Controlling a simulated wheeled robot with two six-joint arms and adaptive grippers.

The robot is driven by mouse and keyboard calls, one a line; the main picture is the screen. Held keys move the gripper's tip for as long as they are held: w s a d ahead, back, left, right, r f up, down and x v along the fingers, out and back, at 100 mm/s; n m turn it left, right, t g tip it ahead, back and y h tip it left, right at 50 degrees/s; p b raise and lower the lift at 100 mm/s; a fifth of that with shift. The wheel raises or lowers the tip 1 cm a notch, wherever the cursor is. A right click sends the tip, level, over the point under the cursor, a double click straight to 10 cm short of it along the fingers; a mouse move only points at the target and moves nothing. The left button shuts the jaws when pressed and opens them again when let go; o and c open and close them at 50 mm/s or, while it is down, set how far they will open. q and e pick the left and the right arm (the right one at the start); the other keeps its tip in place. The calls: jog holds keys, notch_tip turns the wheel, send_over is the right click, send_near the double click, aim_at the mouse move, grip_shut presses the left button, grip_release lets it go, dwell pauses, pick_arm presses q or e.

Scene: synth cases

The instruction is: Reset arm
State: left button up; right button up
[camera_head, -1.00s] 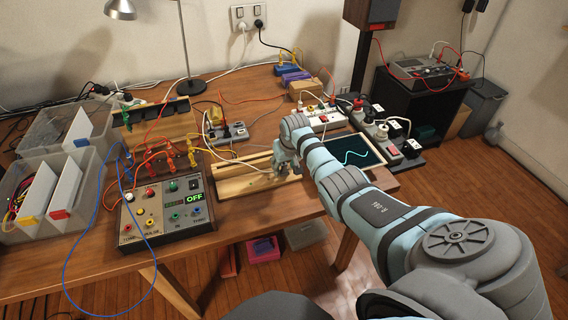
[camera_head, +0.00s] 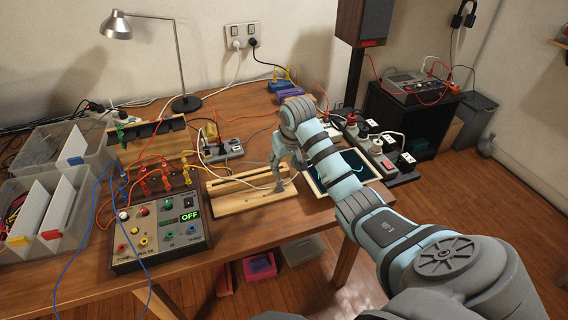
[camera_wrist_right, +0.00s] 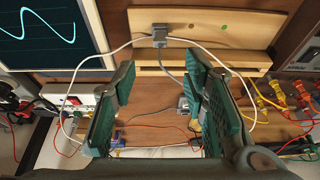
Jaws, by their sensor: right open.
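My right gripper (camera_head: 284,178) hangs fingers down beside the wooden slotted stand (camera_head: 230,197), at its right end in the head view. In the right wrist view my right gripper (camera_wrist_right: 160,95) is open, with green-padded fingers apart and nothing held between them. A grey plug with a white cable (camera_wrist_right: 158,36) shows beyond the fingers against the wooden stand. My right arm reaches in from the lower right and hides part of the screen panel (camera_head: 368,171). My left gripper is not in view.
A control box reading OFF (camera_head: 157,234) stands at the front left of the table. Clear bins (camera_head: 45,232) stand at the left and a lamp (camera_head: 180,60) at the back. Power strips (camera_head: 375,150) lie right of the arm. Loose cables cross the table.

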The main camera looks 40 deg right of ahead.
jog(key=s+a+f+n, duration=0.3)
jog(key=s+a+f, duration=0.6)
jog(key=s+f, duration=0.3)
jog(key=s+a+n, duration=0.1)
jog(key=s+a, duration=0.3)
jog(key=s, duration=0.5)
jog(key=s+a+n, duration=0.1)
jog(key=s+a, duration=0.2)
jog(key=s, duration=0.6)
notch_tip(320, 180, down, 21)
jog(key=s+d+g, duration=0.1)
jog(key=s+d, duration=0.1)
jog(key=s+f+g, duration=0.1)
jog(key=s+f, duration=1)
jog(key=s, duration=0.2)
jog(key=shift+s+f+m+g+y, duration=0.3)
jog(key=shift+s+m, duration=0.1)
